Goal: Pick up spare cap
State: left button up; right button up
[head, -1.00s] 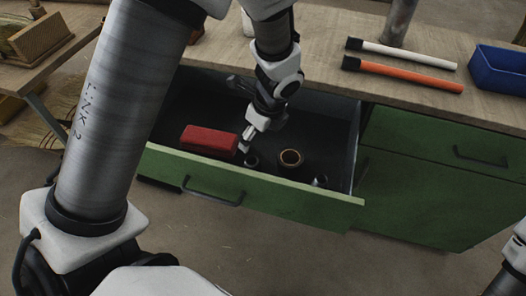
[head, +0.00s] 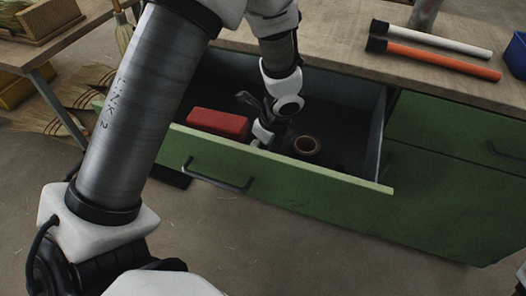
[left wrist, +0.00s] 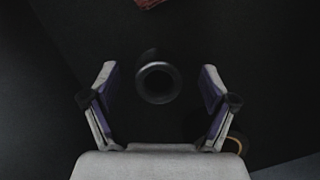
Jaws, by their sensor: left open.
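The likely cap is a small dark round piece with a hollow, ring-like top (left wrist: 158,82). It stands upright on the dark drawer floor in the left wrist view, in line with the gap between the fingers. My left gripper (left wrist: 158,72) is open, with one finger on each side of that gap and nothing visibly held. In the head view my left gripper (head: 262,135) reaches down into the open drawer, between the red box and the tan ring. The cap is hidden behind the gripper and drawer front there. My right gripper is not in view.
The green drawer (head: 270,182) is open under the wooden bench top (head: 350,55). A red box (head: 218,124) lies left of the gripper, and a tan-edged ring (head: 306,146) right of it. White (head: 440,38) and orange (head: 445,60) rods lie on the bench.

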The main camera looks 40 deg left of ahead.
pick_arm(q)
jog(key=shift+r, duration=0.1)
jog(key=c, duration=0.9)
jog(key=shift+c, duration=0.3)
